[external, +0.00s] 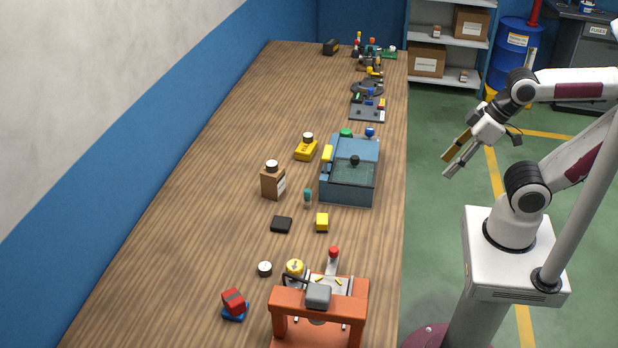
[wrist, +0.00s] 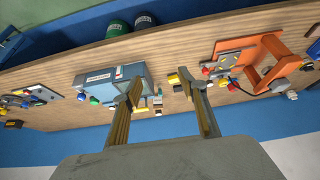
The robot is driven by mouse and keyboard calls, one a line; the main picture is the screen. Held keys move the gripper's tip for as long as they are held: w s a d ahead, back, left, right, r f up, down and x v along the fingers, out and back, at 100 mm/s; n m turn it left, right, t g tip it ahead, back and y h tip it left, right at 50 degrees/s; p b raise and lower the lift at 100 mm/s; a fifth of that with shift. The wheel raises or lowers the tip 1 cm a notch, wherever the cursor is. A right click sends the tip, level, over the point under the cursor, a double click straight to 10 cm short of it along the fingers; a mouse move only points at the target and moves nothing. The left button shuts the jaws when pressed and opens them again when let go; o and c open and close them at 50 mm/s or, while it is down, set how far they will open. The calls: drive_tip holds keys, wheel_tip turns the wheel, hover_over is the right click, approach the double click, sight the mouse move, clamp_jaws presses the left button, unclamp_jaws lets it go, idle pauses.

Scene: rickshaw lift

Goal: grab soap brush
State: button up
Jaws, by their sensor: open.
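My gripper (external: 447,165) hangs in the air to the right of the wooden table, over the green floor, with its two fingers apart and nothing between them. In the wrist view my gripper (wrist: 162,84) also shows wide open, with the table in the distance beyond it. I cannot name the soap brush with certainty. A small upright thing with a teal top and a pale lower part (external: 308,197) stands mid-table and may be it. It is left of the blue box's near corner and well away from my gripper. In the wrist view I cannot pick it out clearly.
Several small items stand at the far end.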

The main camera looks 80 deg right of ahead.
idle(0.3)
drive_tip(key=c, duration=0.6)
drive_tip(key=shift+o, duration=0.2)
drive_tip(key=w+a+f+m+t+y, duration=0.1)
drive_tip(key=w+a+f+m+t, duration=0.15)
drive_tip(key=w, duration=0.95)
drive_tip(key=w+a+f+m+t, duration=0.15)
drive_tip(key=w+a, duration=0.25)
drive_tip(key=w, duration=0.8)
drive_tip(key=w+d+f+m+t+h, duration=0.1)
drive_tip(key=w+d+f+m+h, duration=0.1)
drive_tip(key=w+f, duration=0.5)
drive_tip(key=m+t+h, duration=0.1)
drive_tip(key=m+h, duration=0.1)
drive_tip(key=h, duration=0.3)
approach(307, 199)
drive_tip(key=shift+w+d+r, duration=0.15)
drive_tip(key=shift+w+r, duration=0.05)
drive_tip(key=shift+w, duration=0.3)
drive_tip(key=shift+w+d+r, duration=0.15)
drive_tip(key=shift+w+d, duration=0.05)
drive_tip(key=shift+w, duration=0.35)
drive_tip(key=shift+s+d+f+h, duration=0.15)
drive_tip(key=shift+d+f+h, duration=0.25)
drive_tip(key=shift+d+f, duration=0.2)
